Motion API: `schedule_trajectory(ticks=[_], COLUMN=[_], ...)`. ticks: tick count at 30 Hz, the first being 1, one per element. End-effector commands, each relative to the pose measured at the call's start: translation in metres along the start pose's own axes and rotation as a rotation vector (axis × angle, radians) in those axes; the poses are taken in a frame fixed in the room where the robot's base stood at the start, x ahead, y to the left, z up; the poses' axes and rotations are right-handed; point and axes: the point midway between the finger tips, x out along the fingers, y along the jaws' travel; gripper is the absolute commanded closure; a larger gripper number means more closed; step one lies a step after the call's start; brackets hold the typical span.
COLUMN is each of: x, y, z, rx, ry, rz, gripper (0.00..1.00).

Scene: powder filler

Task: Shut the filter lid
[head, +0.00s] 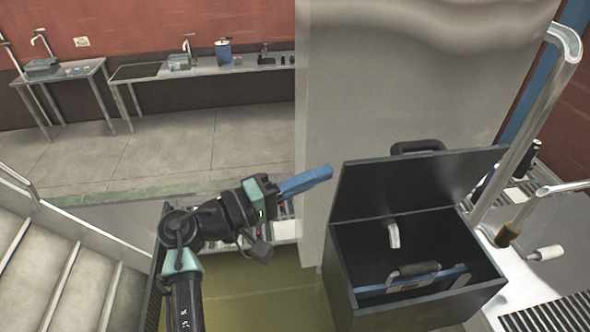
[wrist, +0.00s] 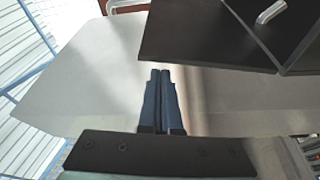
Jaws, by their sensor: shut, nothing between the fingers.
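The filter is a dark open box (head: 340,278) at the right of the head view. Its black lid (head: 415,188) stands raised along the back edge, leaning back, with a dark handle (head: 418,147) at its top. In the wrist view the lid (wrist: 195,35) shows at the upper right. My gripper (head: 330,172) has blue fingers and is left of the lid, apart from it. In the wrist view the gripper (wrist: 160,72) has its two fingers together, with nothing between them.
Inside the box are a handle (head: 413,270) and a small metal piece (head: 393,234). A large grey panel (head: 400,80) stands behind. A bent metal pipe (head: 530,125) rises close to the right of the lid. Stairs (head: 50,265) are at the left.

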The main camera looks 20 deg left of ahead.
Motion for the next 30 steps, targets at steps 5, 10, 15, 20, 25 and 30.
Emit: schedule_trajectory(ticks=[5,10,15,20,25,30], x=[0.023,0.030,0.031,0.030,0.030,0.029], y=[0.003,0.001,0.000,-0.001,-0.004,-0.007], z=[0.000,0.000,0.000,0.000,0.001,0.004], rx=[0.000,0.001,0.001,0.002,0.028,0.103], ry=[-0.002,0.001,0.001,0.001,0.000,0.000], rz=[0.001,0.000,0.000,0.001,0.010,0.036], gripper=[1.00,1.00,1.00,1.00,1.00,1.00])
